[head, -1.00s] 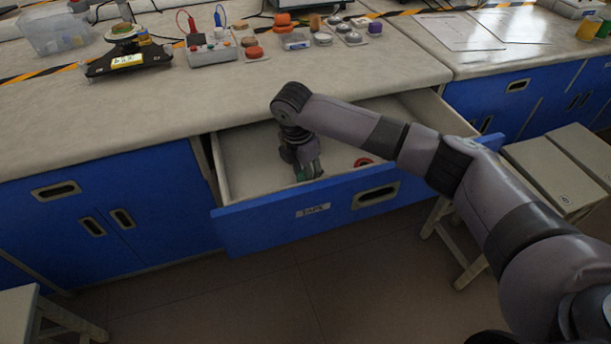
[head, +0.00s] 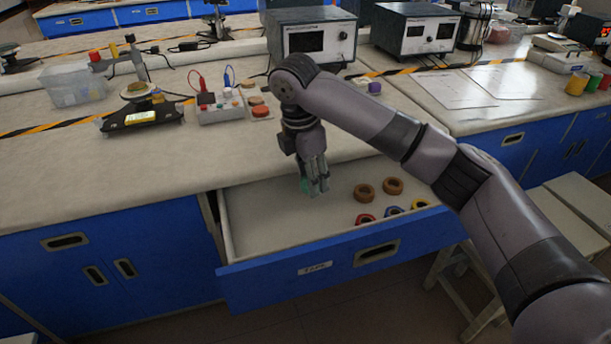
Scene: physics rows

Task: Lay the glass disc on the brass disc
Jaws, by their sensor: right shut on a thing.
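My right gripper (head: 316,187) points down over the open drawer (head: 262,229), shut on a small green-teal thing. This is likely the glass disc (head: 304,185); the fingers hide most of it. I cannot tell the brass disc for sure. My arm hides other things in that row. My left gripper is out of view.
The drawer holds two brown tape rolls (head: 364,191) and red, blue and yellow ones near its front. A switch box (head: 219,110), a black instrument (head: 143,118) and a clear bin (head: 74,85) stand on the bench. Its front left is clear.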

